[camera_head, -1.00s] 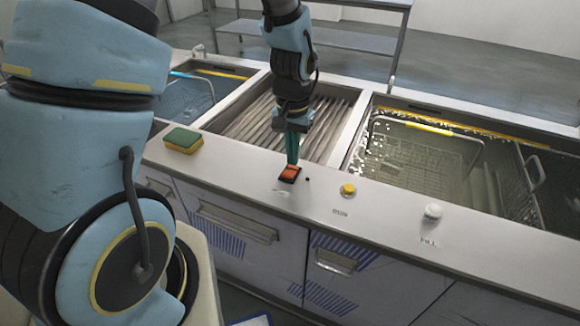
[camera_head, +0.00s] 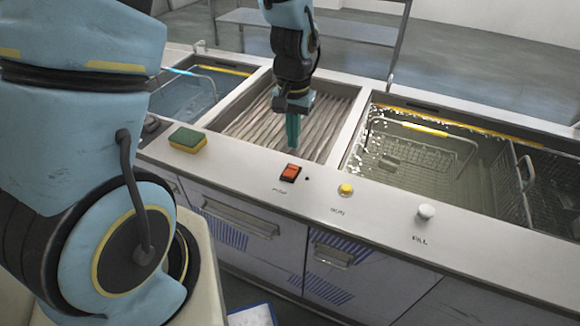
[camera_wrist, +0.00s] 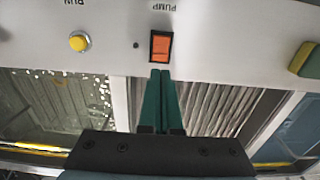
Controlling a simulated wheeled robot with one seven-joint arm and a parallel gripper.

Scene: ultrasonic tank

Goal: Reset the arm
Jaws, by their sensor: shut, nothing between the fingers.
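My gripper (camera_head: 293,131) has green fingers, held together with nothing between them. In the head view it hangs pointing down above the front edge of the ribbed middle section, behind the orange pump switch (camera_head: 290,173). The fingers look apart from the switch. In the wrist view the closed fingers (camera_wrist: 161,76) point toward the switch (camera_wrist: 160,46), which sits in a black frame on the pale counter under the label PUMP.
A yellow button (camera_head: 346,189) and a white FILL knob (camera_head: 426,212) stand right of the switch. A green and yellow sponge (camera_head: 187,139) lies to its left. A water-filled tank with a wire basket (camera_head: 425,155) is at right, another tank (camera_head: 185,97) at left.

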